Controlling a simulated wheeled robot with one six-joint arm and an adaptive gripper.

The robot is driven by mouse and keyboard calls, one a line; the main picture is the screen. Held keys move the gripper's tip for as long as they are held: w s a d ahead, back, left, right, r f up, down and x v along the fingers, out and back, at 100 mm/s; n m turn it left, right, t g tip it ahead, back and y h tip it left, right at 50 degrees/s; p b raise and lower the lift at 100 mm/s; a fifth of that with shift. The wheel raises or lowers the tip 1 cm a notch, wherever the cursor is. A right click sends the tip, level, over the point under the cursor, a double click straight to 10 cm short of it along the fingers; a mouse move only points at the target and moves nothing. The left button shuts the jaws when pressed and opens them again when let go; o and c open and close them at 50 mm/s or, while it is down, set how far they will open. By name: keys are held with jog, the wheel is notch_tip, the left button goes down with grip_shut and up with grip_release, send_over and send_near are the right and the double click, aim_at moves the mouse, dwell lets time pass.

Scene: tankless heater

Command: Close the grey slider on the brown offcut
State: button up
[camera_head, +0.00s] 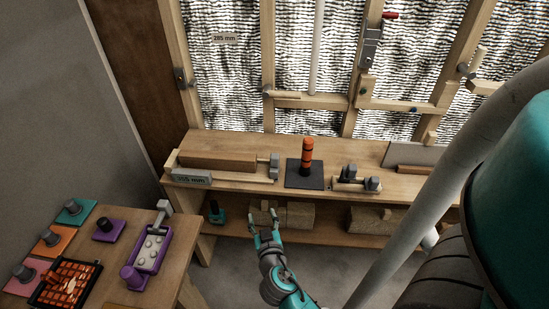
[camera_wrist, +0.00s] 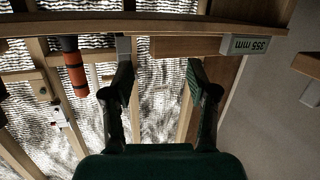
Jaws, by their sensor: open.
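The brown offcut (camera_head: 217,161) lies lengthwise in a pale wooden jig on the workbench, behind a "355 mm" label (camera_head: 191,178). The grey slider (camera_head: 275,166) stands at the jig's right end, just right of the offcut; a small gap seems to lie between them. My gripper (camera_head: 264,217) is open and empty, in front of and below the bench's front edge, apart from the slider. In the wrist view, which looks upside down, the slider (camera_wrist: 123,47) shows beyond the left fingertip and the offcut (camera_wrist: 185,46) between the fingers (camera_wrist: 160,80).
An orange-and-black cylinder (camera_head: 307,158) stands on a dark plate right of the slider. A small wooden clamp piece (camera_head: 357,181) sits further right. Wood blocks (camera_head: 290,215) lie on the shelf below. A side table (camera_head: 175,255) with trays stands at left.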

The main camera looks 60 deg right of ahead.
aim_at(274, 160)
jog(key=w+d+r+m+g+h, duration=0.1)
jog(key=w+d+r, duration=0.1)
jog(key=d, duration=0.4)
jog(key=w+d+r+m+g+h, duration=0.1)
jog(key=w+d+r+m+h, duration=0.1)
jog(key=d, duration=0.5)
jog(key=w+d+r+m+g+h, duration=0.1)
jog(key=w+d+r, duration=0.1)
jog(key=d, duration=0.4)
jog(key=shift+w+d+r+m, duration=0.25)
jog(key=shift+d+r+m, duration=0.05)
jog(key=shift+d+r, duration=0.1)
jog(key=shift+c, duration=0.2)
grip_shut()
